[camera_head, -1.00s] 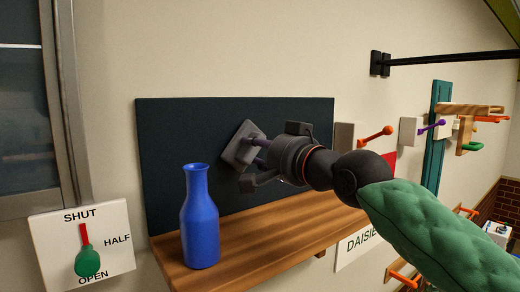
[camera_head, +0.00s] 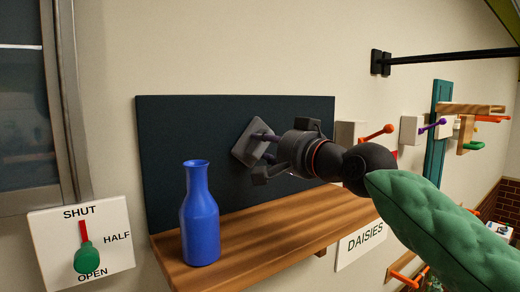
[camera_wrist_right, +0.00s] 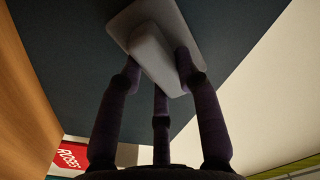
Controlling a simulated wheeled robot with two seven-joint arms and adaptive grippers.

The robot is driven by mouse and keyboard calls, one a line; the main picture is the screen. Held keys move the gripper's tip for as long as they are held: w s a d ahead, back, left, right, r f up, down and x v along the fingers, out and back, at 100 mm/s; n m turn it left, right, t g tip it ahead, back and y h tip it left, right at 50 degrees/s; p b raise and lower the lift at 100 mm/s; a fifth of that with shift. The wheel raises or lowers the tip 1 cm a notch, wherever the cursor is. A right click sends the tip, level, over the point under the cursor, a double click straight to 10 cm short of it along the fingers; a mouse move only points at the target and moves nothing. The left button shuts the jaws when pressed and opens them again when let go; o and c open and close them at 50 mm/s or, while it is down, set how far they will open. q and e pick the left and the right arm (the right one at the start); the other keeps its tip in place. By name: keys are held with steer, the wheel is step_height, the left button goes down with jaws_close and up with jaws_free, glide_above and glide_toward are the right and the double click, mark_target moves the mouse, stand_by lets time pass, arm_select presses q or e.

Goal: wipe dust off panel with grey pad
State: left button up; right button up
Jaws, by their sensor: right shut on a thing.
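The dark blue panel (camera_head: 190,125) stands upright against the wall, behind a wooden shelf. My right gripper (camera_head: 264,146) is in front of the panel and shut on the grey pad (camera_head: 248,142). The pad is tilted and its flat face is at the panel; I cannot tell for certain whether it touches. In the right wrist view the purple fingers hold the pad's raised grip (camera_wrist_right: 155,55), with the dark panel (camera_wrist_right: 70,60) behind. No dust is clearly visible on the panel. My left gripper is not in view.
A blue bottle (camera_head: 199,220) stands on the wooden shelf (camera_head: 280,225), left of my gripper and in front of the panel. A white lever plate (camera_head: 55,240) is at the lower left. Pegs and a black rail (camera_head: 450,58) stick out from the wall at right.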

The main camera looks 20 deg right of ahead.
steer(key=shift+w+d, duration=0.15)
steer(key=shift+d, duration=0.5)
steer(key=shift+w, duration=0.1)
steer(key=shift+a+r, duration=0.1)
steer(key=shift+a, duration=0.35)
steer(key=shift+s+a+p, duration=0.3)
steer(key=shift+a+p, duration=0.3)
steer(key=shift+a, duration=0.15)
steer(key=shift+s+a+p, duration=0.3)
steer(key=shift+a+p, duration=0.25)
steer(key=shift+a, duration=0.2)
steer(key=shift+f, duration=0.2)
